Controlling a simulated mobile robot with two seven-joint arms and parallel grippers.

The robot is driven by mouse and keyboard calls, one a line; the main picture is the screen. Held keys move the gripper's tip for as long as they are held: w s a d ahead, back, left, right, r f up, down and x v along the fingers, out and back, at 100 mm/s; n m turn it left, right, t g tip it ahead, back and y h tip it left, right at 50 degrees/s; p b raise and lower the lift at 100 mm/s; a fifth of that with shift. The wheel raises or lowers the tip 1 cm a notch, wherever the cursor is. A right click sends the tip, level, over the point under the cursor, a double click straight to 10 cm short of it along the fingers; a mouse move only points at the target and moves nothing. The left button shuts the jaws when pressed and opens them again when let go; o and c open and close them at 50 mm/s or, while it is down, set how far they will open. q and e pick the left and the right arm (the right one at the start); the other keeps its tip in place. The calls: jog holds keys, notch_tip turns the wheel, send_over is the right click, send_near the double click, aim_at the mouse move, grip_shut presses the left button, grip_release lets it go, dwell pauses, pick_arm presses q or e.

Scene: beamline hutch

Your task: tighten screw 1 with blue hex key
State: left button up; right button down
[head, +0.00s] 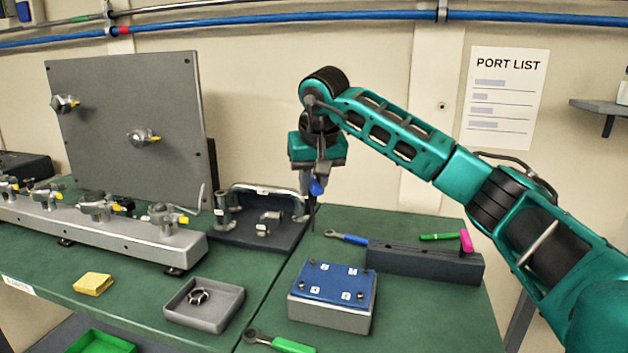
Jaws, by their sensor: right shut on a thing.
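My right gripper (316,180) is shut on the blue hex key (316,187) by its blue handle. The key's thin dark shaft points down, above the table and behind the blue-topped block. The block (330,313) is grey with a blue plate (336,281) on top, and it stands at the front of the right-hand table. The plate carries small white number labels and dark screws near its corners. The labels are too small to read surely, so I cannot tell which screw is screw 1. The key is apart from the plate. My left gripper is out of view.
A dark holder block (424,264) with a pink-and-green key (466,241) stands right of the plate. A blue-handled wrench (346,237) lies behind. A green-handled wrench (282,343) lies in front. A grey tray (204,311) and a valve rail (100,225) are at left.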

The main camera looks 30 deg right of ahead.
aim_at(315, 204)
jog(key=shift+f+b, duration=0.5)
jog(key=shift+f, duration=0.35)
notch_tip(315, 204, down, 4)
jog(key=b, duration=0.4)
jog(key=shift+f+b, duration=0.25)
jog(key=shift+b, duration=0.15)
jog(key=n+p, duration=0.1)
jog(key=n+y+p, duration=0.1)
jog(key=shift+r+n, duration=0.25)
jog(key=shift+n, duration=0.15)
jog(key=shift+s+f+n+y+p, duration=0.1)
jog(key=shift+n+y+p, duration=0.2)
jog(key=shift+n+p, duration=0.1)
jog(key=shift+f, duration=0.15)
